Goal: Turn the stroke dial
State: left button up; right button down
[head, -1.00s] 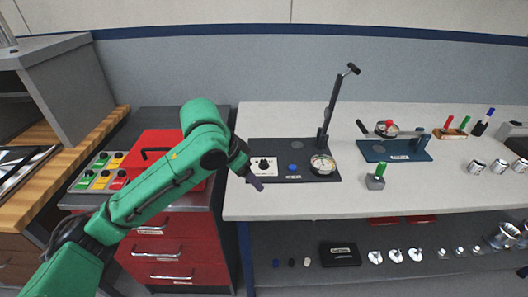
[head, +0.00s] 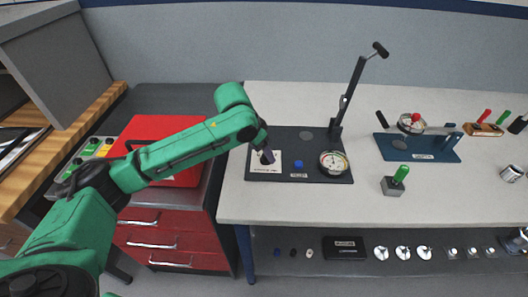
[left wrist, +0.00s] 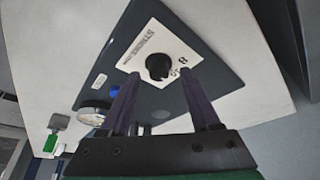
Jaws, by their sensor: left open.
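The stroke dial is a black knob (left wrist: 158,66) on a white labelled plate (left wrist: 150,50), seen in the left wrist view. The plate (head: 265,168) sits at the left end of a dark base panel (head: 310,140) on the white bench. My left gripper (head: 268,156) is over the plate in the head view and hides part of the knob. In the left wrist view its two dark fingers (left wrist: 162,105) are open and spread, with the knob ahead of the gap between them. Whether they touch it I cannot tell. My right gripper is not in view.
A blue button (head: 299,164), a round gauge (head: 333,163) and an upright lever (head: 352,90) share the panel. A blue fixture (head: 430,146) and a green-handled block (head: 396,181) stand to the right. A red toolbox (head: 165,130) is left.

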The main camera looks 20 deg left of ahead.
pick_arm(q)
jog(key=shift+d+f, duration=0.1)
jog(key=shift+f, duration=0.3)
grip_shut()
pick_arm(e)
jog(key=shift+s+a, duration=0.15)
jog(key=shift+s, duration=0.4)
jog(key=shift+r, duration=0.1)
